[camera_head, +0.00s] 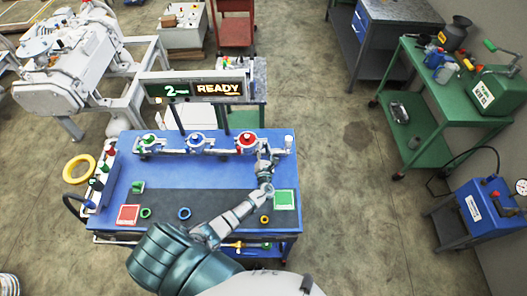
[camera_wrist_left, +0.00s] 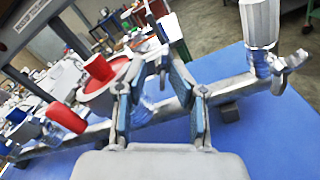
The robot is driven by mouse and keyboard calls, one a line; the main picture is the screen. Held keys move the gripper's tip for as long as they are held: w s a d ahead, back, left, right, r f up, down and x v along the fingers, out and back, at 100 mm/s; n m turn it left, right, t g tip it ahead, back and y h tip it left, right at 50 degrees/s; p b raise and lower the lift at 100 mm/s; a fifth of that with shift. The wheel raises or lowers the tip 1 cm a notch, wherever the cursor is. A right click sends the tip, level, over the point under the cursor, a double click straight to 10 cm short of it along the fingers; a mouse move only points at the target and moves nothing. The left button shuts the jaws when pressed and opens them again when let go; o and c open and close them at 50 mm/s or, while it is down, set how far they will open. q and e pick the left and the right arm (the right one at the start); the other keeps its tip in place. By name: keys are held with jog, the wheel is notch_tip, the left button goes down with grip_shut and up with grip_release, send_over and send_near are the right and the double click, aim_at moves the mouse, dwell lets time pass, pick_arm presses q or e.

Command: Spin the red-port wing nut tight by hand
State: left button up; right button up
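The red port (camera_head: 246,140) is the rightmost of three coloured ports on the pipe manifold in the head view. In the left wrist view its red knob (camera_wrist_left: 99,67) and a red handle (camera_wrist_left: 65,117) lie left of my fingers. My left gripper (camera_head: 265,160) is just right of the red port, at the manifold pipe. In the left wrist view, the fingers of my left gripper (camera_wrist_left: 160,65) stand apart, with metal pipework seen between and beyond them. I cannot clearly make out the red-port wing nut or any contact with it. My right gripper is out of view.
The blue bench (camera_head: 160,175) carries a green port (camera_head: 149,141), a blue port (camera_head: 196,141), a red square (camera_head: 129,214), a green square (camera_head: 284,199) and loose rings. A READY display (camera_head: 216,89) stands behind the manifold. A pale cylinder (camera_wrist_left: 260,22) rises right of my fingers.

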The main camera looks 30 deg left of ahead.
pick_arm(q)
jog(key=v, duration=1.1)
jog(key=shift+d+f, duration=0.2)
jog(key=shift+d, duration=0.1)
jog(key=shift+s, duration=0.15)
